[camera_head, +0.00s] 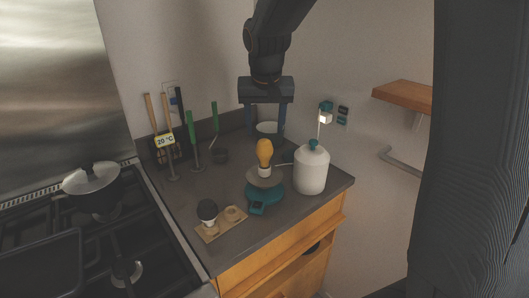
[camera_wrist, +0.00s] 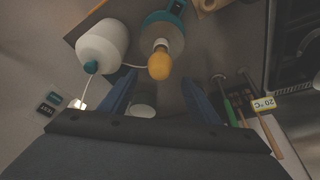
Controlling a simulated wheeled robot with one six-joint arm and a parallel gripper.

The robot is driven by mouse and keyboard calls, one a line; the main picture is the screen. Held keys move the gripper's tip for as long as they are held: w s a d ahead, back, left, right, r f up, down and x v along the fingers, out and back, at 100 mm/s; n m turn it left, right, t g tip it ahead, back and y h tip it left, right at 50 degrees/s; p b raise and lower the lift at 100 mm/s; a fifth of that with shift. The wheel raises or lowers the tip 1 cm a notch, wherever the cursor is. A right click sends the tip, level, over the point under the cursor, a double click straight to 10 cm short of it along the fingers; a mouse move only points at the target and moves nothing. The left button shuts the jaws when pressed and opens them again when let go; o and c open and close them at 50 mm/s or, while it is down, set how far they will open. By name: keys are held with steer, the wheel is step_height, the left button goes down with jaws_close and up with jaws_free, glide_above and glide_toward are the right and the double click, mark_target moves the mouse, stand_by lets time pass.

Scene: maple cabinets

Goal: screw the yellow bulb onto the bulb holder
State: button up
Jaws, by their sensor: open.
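The yellow bulb (camera_head: 264,152) stands upright, white base down, on the grey pan of a teal scale (camera_head: 262,193). In the wrist view the bulb (camera_wrist: 159,62) shows just past my fingertips, with the scale (camera_wrist: 168,22) under it. A wooden board (camera_head: 213,232) at the counter's front carries a dark bulb (camera_head: 207,210) and a pale empty-looking holder (camera_head: 233,213). My gripper (camera_head: 265,134) points down, open and empty, above the back of the counter. Its fingers appear behind and above the yellow bulb, apart from it.
A white canister (camera_head: 312,172) with a teal top stands right of the scale. Utensils (camera_head: 190,135) and a 20 °C display (camera_head: 165,141) stand at the back left. The stove with a lidded pot (camera_head: 91,181) is left.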

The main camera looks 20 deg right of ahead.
mark_target(263, 142)
steer(key=b+x, duration=0.4)
steer(key=x, duration=0.4)
steer(key=shift+b, duration=0.35)
steer(key=shift+c, duration=0.5)
steer(key=c, duration=0.8)
steer(key=shift+w+a+f+m+h+b, duration=0.1)
steer(key=shift+m+h+b, duration=0.2)
steer(key=shift+m+b, duration=0.5)
steer(key=shift+w+a+m+h+b, duration=0.1)
steer(key=shift+m+h+b, duration=0.3)
steer(key=shift+m, duration=0.7)
steer(key=shift+m+g+b, duration=0.4)
steer(key=shift+m+b, duration=0.15)
steer(key=shift+m, duration=0.55)
